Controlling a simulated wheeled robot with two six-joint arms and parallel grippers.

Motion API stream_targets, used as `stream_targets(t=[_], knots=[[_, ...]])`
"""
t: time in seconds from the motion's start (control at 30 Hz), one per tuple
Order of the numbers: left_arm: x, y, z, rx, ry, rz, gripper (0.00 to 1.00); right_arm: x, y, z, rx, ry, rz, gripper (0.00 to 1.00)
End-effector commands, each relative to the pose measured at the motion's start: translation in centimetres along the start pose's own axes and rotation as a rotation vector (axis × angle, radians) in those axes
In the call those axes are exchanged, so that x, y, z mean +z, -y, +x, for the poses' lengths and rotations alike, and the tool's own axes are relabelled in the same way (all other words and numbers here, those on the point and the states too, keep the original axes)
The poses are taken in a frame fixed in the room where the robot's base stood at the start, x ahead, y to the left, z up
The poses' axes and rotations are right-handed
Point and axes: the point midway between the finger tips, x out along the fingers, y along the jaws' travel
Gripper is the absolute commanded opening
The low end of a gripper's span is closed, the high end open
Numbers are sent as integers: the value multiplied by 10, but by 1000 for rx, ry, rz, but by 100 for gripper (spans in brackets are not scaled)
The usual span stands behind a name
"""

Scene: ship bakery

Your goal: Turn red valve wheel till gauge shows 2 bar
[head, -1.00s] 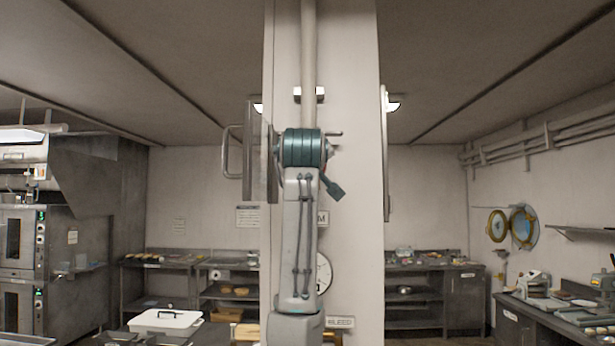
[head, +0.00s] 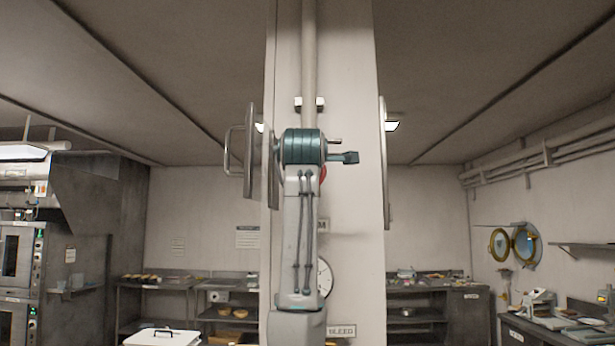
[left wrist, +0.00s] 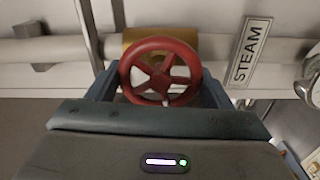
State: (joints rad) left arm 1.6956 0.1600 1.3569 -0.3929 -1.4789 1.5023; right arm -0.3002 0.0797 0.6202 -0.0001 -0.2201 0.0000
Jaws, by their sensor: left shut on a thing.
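The red valve wheel (left wrist: 160,44) sits between the two fingers of my left gripper (left wrist: 157,82) in the left wrist view. The gripper is shut on its rim. In the head view only a sliver of red wheel (head: 323,174) shows behind my left arm, and a finger sticks out level to the right. The gauge (head: 325,277), a white dial, is on the column, partly covered by my arm; its reading is too small to tell. The gauge edge (left wrist: 313,88) also shows in the left wrist view. My right gripper is not in view.
A STEAM label (left wrist: 250,52) is beside the wheel, and a pale pipe (left wrist: 60,50) runs behind it. A BLEED label (head: 342,331) is below the gauge. A handled panel (head: 250,150) juts from the column's left. Ovens stand at left, counters behind.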

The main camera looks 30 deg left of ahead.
Motion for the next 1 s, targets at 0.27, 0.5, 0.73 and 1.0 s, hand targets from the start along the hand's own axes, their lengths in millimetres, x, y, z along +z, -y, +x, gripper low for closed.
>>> stream_targets(t=[0.27,0.5,0.73,1.0], knots=[[0,1,0,0,0,-97,51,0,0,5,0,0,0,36],[0,1,0,-1,0,-120,51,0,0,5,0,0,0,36],[0,1,0,-1,0,-120,51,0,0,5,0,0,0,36],[0,1,0,-1,0,-120,95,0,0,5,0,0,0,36]])
